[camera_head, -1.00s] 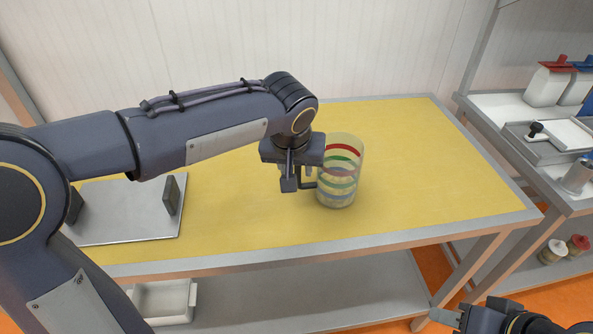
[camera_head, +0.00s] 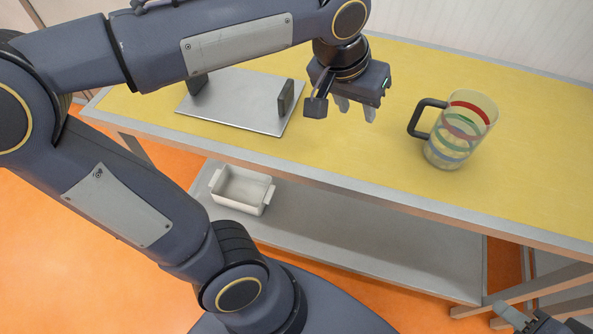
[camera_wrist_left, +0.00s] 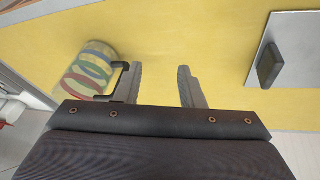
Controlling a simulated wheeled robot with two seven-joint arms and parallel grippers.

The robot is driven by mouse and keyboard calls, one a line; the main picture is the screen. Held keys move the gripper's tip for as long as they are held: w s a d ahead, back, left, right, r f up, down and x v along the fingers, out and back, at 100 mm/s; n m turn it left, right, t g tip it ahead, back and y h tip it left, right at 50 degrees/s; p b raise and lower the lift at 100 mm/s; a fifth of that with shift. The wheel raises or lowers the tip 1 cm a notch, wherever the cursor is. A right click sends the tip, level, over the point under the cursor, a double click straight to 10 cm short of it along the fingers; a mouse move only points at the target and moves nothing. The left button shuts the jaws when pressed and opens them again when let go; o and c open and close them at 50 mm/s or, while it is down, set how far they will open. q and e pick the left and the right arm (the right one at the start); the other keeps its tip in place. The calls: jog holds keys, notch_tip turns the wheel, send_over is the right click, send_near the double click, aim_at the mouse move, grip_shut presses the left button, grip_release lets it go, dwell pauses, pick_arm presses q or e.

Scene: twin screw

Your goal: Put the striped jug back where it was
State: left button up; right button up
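The striped jug (camera_head: 462,130) stands upright on the yellow table top. It is clear, with red, green and blue bands and a dark handle on its left side. It also shows in the left wrist view (camera_wrist_left: 84,72), left of the fingers. My left gripper (camera_head: 356,108) is open and empty, left of the jug and apart from its handle. Its two spread fingers show in the left wrist view (camera_wrist_left: 161,86). My right gripper (camera_head: 511,316) is only partly in view at the bottom right, below the table; its finger state is unclear.
A metal plate with two dark upright blocks (camera_head: 236,104) lies on the yellow table (camera_head: 400,170), left of my left gripper. A white bin (camera_head: 241,188) sits on the lower shelf (camera_head: 345,238). The table around the jug is clear.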

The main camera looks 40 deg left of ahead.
pick_arm(q)
jog(key=s+a+f+h, duration=0.1)
jog(key=s+f, duration=0.4)
jog(key=s, duration=0.2)
jog(key=s+a+f+n+t+h, duration=0.1)
jog(key=s+a+f, duration=0.1)
jog(key=s+f, duration=0.2)
jog(key=s, duration=0.3)
jog(key=shift+a+f+t, duration=0.25)
jog(key=shift+f+t, duration=0.05)
jog(key=shift+f, duration=0.05)
jog(key=shift+r+p, duration=0.65)
